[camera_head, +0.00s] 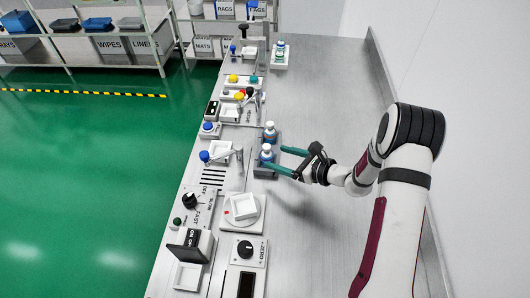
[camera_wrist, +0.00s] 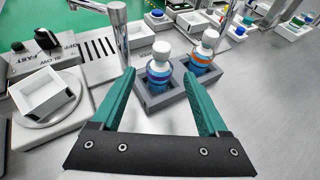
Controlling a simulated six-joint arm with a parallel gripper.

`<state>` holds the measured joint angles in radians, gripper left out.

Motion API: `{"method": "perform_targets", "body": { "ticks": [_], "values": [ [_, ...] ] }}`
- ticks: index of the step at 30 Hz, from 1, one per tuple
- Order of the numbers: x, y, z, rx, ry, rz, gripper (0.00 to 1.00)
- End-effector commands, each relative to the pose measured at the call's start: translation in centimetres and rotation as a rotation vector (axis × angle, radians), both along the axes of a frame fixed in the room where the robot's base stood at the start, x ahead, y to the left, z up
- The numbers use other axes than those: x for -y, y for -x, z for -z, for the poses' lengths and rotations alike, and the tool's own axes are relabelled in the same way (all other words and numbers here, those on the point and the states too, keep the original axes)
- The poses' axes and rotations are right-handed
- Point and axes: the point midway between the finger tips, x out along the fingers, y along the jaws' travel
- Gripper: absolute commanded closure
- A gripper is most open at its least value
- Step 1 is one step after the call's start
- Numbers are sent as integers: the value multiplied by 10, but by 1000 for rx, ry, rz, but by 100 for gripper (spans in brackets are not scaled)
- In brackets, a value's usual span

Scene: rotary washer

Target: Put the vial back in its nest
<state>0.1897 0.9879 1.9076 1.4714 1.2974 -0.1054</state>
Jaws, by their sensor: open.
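A vial with a white cap and blue band (camera_wrist: 159,72) stands upright in a grey block nest (camera_wrist: 148,100); it also shows in the head view (camera_head: 267,155). A second white-capped vial with an orange band (camera_wrist: 205,48) stands in another grey nest (camera_wrist: 214,72) just behind and to the right; it also shows in the head view (camera_head: 270,132). My gripper (camera_wrist: 158,76) is open, its teal fingers pointing at the blue-banded vial, one to each side in the wrist view. It also shows in the head view (camera_head: 274,158). I see no finger touching the vial.
A metal spout (camera_wrist: 120,35) rises left of the vials. A round platform with a white square tray (camera_wrist: 45,92) and a panel with black knobs (camera_wrist: 45,40) stand further left. More vials (camera_head: 279,50) stand at the far end. The bench right of my gripper is clear.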

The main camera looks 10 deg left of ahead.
Motion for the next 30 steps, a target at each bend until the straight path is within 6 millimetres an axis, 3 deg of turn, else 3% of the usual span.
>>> {"method": "perform_targets", "body": {
  "ticks": [4,11,14,17,18,21,24,25,27,30],
  "values": [
    [22,13,-11,0,0,2,23],
    [27,19,-18,6,4,-13,23],
    [10,37,-53,62,46,-143,23],
    [-18,94,-113,169,168,-427,23],
    [-25,127,-134,215,239,-561,23],
    [-21,213,-165,315,463,-882,23],
    [8,282,-173,387,722,-1140,23],
    [19,297,-173,401,796,-1198,23],
    [43,320,-171,422,944,-1298,23],
    [65,336,-169,432,1077,-1372,23]
  ]
}}
